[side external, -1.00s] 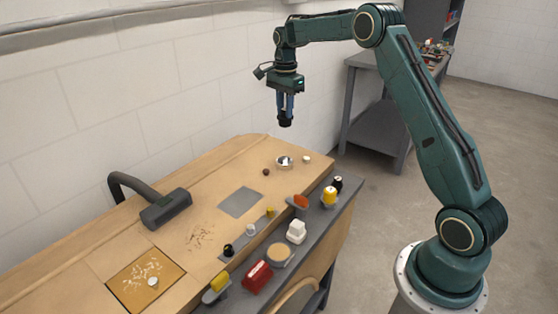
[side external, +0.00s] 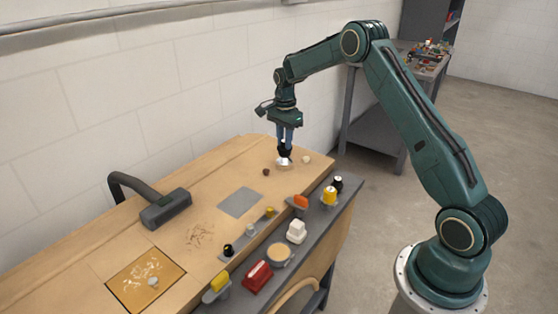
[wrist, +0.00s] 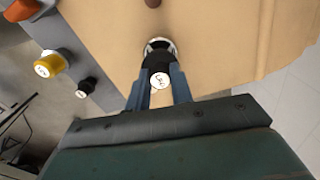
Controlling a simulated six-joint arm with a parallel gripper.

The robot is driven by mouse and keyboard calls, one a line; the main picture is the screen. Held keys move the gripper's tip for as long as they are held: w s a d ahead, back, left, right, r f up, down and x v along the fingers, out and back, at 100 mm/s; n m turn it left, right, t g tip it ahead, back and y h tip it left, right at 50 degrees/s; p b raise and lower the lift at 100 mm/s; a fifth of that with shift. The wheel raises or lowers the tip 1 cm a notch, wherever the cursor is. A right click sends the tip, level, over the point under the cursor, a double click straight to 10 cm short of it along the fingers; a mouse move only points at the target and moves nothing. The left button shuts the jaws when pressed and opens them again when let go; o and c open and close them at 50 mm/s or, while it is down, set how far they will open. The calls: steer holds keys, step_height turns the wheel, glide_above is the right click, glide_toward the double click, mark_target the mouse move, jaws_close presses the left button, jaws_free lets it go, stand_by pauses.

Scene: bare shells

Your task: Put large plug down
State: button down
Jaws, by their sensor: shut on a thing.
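My gripper (side external: 285,138) is shut on the large plug (side external: 284,149), a black piece that hangs below the blue fingers. In the wrist view, the plug (wrist: 159,66) sits between the fingers (wrist: 158,88) with a round white marked end facing the camera. The plug is just above or touching a small round pale dish (side external: 283,165) near the far end of the wooden bench. The dish is partly hidden behind the plug, so I cannot tell whether they touch.
A brown ball (side external: 266,172) and a small pale knob (side external: 306,160) lie close to the dish. A grey square plate (side external: 240,202) is set in the bench (side external: 190,210). Yellow (side external: 329,195) and black (side external: 338,183) pieces stand on the grey front ledge.

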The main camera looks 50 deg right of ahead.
mark_target(284, 141)
steer(key=shift+f, duration=1.7)
steer(key=shift+f, duration=0.35)
steer(key=c, duration=1.2)
jaws_free()
steer(key=shift+c, duration=0.2)
step_height(284, 141, up, 13)
steer(key=shift+f, duration=0.2)
